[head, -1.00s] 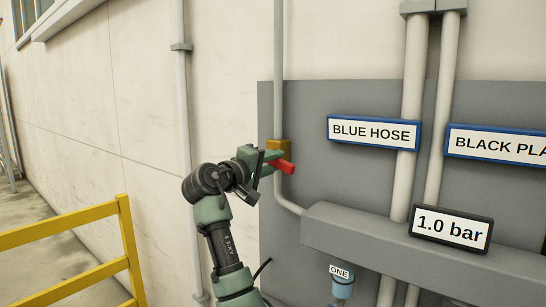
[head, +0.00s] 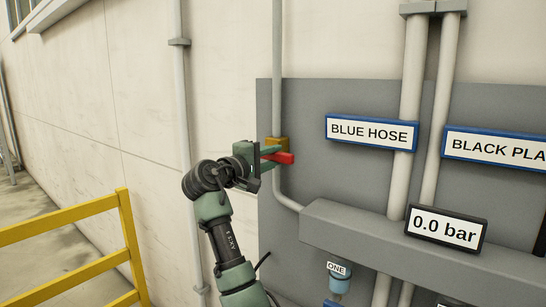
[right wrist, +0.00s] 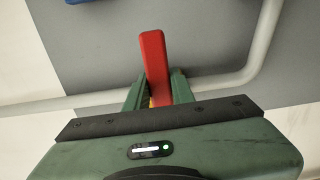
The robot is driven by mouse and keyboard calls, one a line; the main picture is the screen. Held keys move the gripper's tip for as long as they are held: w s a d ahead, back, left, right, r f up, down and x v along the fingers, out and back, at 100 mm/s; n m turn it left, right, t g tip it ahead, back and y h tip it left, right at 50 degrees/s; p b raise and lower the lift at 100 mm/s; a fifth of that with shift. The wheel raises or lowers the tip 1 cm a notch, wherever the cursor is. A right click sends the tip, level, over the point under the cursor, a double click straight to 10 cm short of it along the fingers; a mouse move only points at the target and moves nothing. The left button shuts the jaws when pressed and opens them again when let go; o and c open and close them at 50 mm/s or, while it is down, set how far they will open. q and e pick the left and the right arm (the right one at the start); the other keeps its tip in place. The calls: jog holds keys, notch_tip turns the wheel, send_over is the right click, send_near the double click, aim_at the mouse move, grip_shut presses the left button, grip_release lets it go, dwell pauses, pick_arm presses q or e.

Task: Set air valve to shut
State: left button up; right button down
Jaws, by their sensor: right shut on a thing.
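The air valve has a brass-yellow body (head: 278,144) on the thin vertical grey pipe and a red lever (head: 284,158). In the head view the lever points to the right, roughly level, across the pipe's line. My right gripper (head: 270,156) is at the valve with its fingers shut on the red lever. In the right wrist view the red lever (right wrist: 154,65) stands out between the two green fingers of the gripper (right wrist: 157,92). The pressure display (head: 444,228) reads 0.0 bar. My left gripper is not in view.
A grey panel (head: 300,100) carries a BLUE HOSE sign (head: 371,133) and a BLACK PLA... sign (head: 495,147), cut off by the edge. A grey duct (head: 350,228) runs below. A yellow railing (head: 70,217) stands at the lower left.

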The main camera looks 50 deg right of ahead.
jog(key=c, duration=1.2)
grip_release()
jog(key=a+b, duration=0.3)
jog(key=a, duration=0.4)
jog(key=shift+s+a, duration=0.3)
jog(key=shift+a, duration=0.1)
